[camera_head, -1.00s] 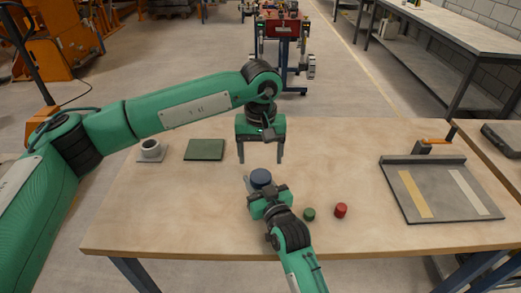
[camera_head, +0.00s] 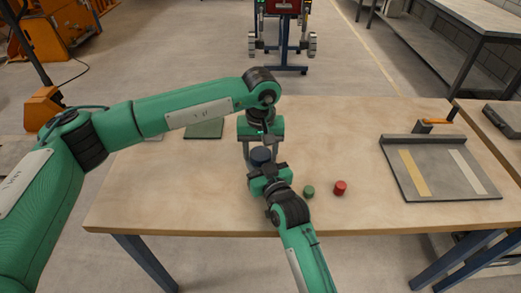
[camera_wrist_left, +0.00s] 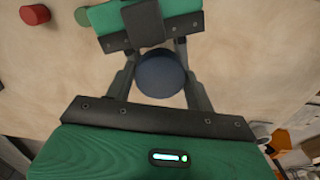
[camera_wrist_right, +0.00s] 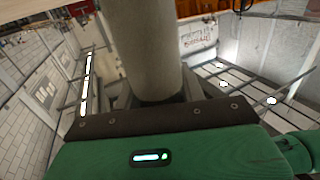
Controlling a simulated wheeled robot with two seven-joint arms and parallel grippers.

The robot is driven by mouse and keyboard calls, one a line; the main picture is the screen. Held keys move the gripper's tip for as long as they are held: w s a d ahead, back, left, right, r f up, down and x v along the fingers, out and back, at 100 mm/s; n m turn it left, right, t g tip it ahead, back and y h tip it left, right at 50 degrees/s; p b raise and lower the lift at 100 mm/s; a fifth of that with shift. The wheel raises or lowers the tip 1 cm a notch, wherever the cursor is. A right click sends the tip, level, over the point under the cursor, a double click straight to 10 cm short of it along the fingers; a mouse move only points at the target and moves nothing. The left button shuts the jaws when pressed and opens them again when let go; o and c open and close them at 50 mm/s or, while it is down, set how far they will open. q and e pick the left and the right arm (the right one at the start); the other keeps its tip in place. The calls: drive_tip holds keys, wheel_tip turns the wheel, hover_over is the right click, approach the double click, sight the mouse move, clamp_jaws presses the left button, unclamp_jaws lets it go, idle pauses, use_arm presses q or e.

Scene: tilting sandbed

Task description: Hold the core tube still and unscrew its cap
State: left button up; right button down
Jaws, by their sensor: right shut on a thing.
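The core tube's dark blue cap (camera_head: 260,156) stands near the middle of the table, and it also shows from above in the left wrist view (camera_wrist_left: 160,75). The grey tube (camera_wrist_right: 145,45) fills the middle of the right wrist view, and my right gripper (camera_head: 262,170) is shut on it below the cap. My left gripper (camera_head: 260,150) points down over the cap. Its fingers stand open on either side of the cap, and a small gap seems to show in the left wrist view. The tube is mostly hidden in the head view.
A green cylinder (camera_head: 309,191) and a red cylinder (camera_head: 340,188) stand right of my right gripper. A grey tray (camera_head: 435,184) with two strips lies at the right. A green mat (camera_head: 204,130) lies behind my left arm.

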use_arm(q)
drive_tip(key=shift+c, duration=1.1)
drive_tip(key=n, duration=0.6)
drive_tip(key=shift+n, duration=0.4)
drive_tip(key=n, duration=0.6)
drive_tip(key=shift+n, duration=0.3)
drive_tip(key=o, duration=1)
drive_tip(key=shift+o, duration=0.2)
drive_tip(key=shift+r, duration=0.1)
